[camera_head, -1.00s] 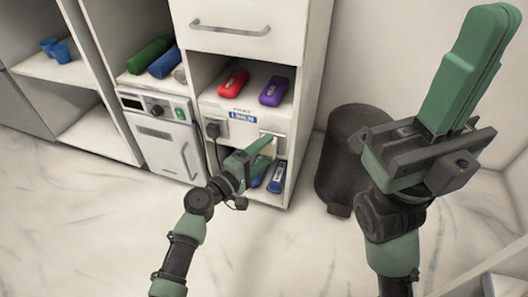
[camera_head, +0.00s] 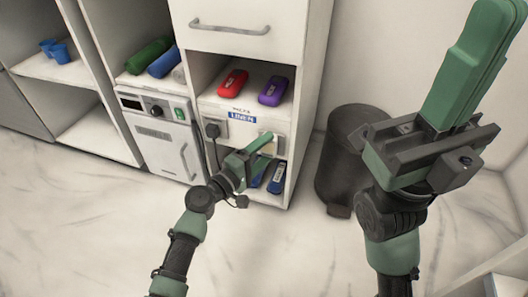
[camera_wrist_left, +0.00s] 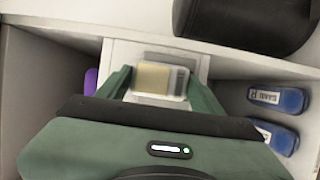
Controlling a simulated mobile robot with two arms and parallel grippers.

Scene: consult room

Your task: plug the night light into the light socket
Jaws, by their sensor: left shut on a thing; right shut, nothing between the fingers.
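My left gripper (camera_head: 265,145) is shut on the night light, at the front panel of the open cabinet. In the left wrist view the night light (camera_wrist_left: 153,77) shows as a cream block between the fingertips (camera_wrist_left: 160,85). A grey-white plate lies around or behind it; I cannot tell whether the light touches the socket. In the head view the gripper and light largely cover the right-hand socket. My right gripper (camera_head: 468,75) is raised at the right, shut and empty, far from the cabinet.
A black plug with a cord (camera_head: 212,131) sits in the left-hand outlet, beside the LINEN label (camera_head: 241,118). Red (camera_head: 233,83) and purple (camera_head: 273,91) cases lie on the shelf above. Blue cases (camera_head: 277,177) lie below. A dark bin (camera_head: 340,160) stands right of the cabinet.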

